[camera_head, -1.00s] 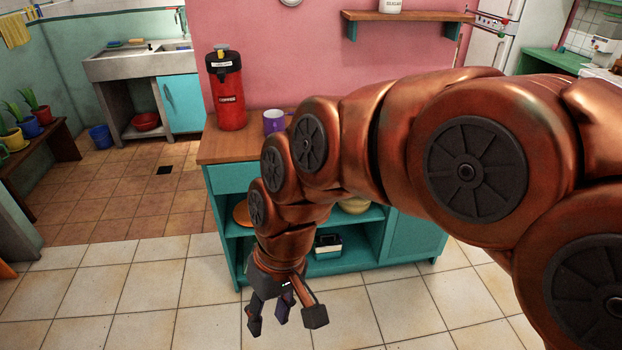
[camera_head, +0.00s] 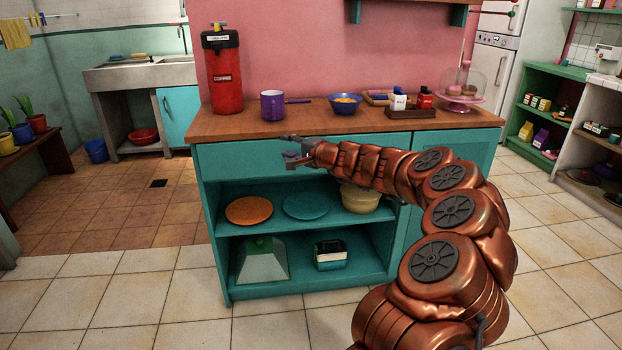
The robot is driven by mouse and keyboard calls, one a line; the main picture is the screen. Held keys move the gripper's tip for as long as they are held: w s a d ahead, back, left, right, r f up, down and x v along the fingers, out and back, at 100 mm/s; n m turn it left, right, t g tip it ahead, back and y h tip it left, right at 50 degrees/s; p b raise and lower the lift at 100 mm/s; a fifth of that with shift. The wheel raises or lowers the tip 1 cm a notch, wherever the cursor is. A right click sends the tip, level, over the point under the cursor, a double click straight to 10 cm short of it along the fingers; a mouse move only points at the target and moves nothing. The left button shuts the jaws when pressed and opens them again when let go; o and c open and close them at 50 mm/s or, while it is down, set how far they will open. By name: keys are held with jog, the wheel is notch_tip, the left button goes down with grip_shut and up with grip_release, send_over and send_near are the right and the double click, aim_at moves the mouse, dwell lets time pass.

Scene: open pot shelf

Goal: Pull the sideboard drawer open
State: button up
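The teal sideboard (camera_head: 425,141) has a wooden top. Its wide drawer front (camera_head: 240,160) lies just below the top, above the open shelves, and looks flush with the body. No handle shows clearly; my gripper and arm cover the drawer's middle and right part. My gripper (camera_head: 287,149) is in front of the drawer's middle, close under the top's front edge, pointing left. Its fingers are apart with a gap between them, and nothing is seen in it. Whether it touches the drawer, I cannot tell.
Orange (camera_head: 249,210) and teal (camera_head: 306,206) plates are on the shelf below. The tiled floor in front (camera_head: 120,290) is clear.

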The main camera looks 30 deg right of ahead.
jog(key=d+f+m+h+b, duration=0.2)
jog(key=d+f+m+h, duration=0.2)
jog(key=d+f, duration=0.6)
jog(key=shift+w+d+f, duration=0.1)
jog(key=shift+w+d, duration=0.1)
jog(key=shift+w, duration=1)
jog(key=shift+w+d, duration=0.25)
jog(key=shift+w, duration=0.9)
jog(key=shift+w+d+f, duration=0.1)
jog(key=shift+w+d, duration=0.1)
jog(key=shift+w, duration=1)
jog(key=shift+r, duration=0.1)
grip_shut()
